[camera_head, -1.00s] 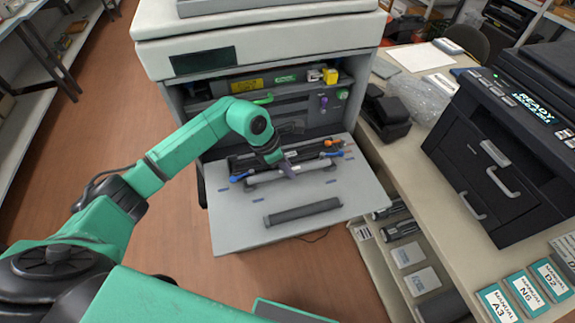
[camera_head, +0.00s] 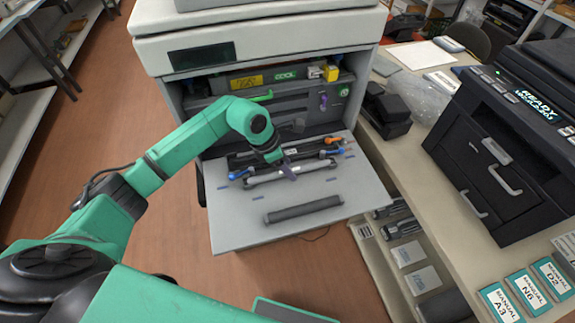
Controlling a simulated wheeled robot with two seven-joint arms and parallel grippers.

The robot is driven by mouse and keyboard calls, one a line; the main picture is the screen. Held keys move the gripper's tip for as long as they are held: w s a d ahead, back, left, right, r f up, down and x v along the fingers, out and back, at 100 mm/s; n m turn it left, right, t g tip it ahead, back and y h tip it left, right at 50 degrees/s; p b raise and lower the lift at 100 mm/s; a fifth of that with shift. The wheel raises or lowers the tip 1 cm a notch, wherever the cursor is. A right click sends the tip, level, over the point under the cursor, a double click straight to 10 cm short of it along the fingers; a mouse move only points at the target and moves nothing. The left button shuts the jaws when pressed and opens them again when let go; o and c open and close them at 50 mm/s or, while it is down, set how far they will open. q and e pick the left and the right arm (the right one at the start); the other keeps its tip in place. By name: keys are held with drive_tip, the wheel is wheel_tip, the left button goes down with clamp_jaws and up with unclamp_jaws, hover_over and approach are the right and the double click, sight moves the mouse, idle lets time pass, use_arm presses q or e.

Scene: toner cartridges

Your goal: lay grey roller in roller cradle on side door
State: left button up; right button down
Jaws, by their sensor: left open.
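The side door (camera_head: 235,225) of the printer is folded down flat like a shelf. A light grey roller (camera_head: 318,168) lies across it, along the front of the dark roller cradle (camera_head: 240,161), which has blue and orange end pieces. I cannot tell whether the roller is seated in the cradle. A darker grey roller (camera_head: 303,209) lies nearer the front edge on the bare door. My left gripper (camera_head: 290,172) points down at the middle of the light grey roller, open, its fingers partly hiding it. My right gripper is not in view.
The printer's open bay (camera_head: 285,100) is behind the door, with green and purple levers. A counter (camera_head: 440,190) on the right carries a black printer (camera_head: 500,150), a dark stapler-like object (camera_head: 386,108) and manuals.

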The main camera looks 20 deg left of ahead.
use_arm(q)
drive_tip(key=b+v, duration=0.3)
drive_tip(key=v, duration=0.9)
drive_tip(key=shift+r, duration=0.4)
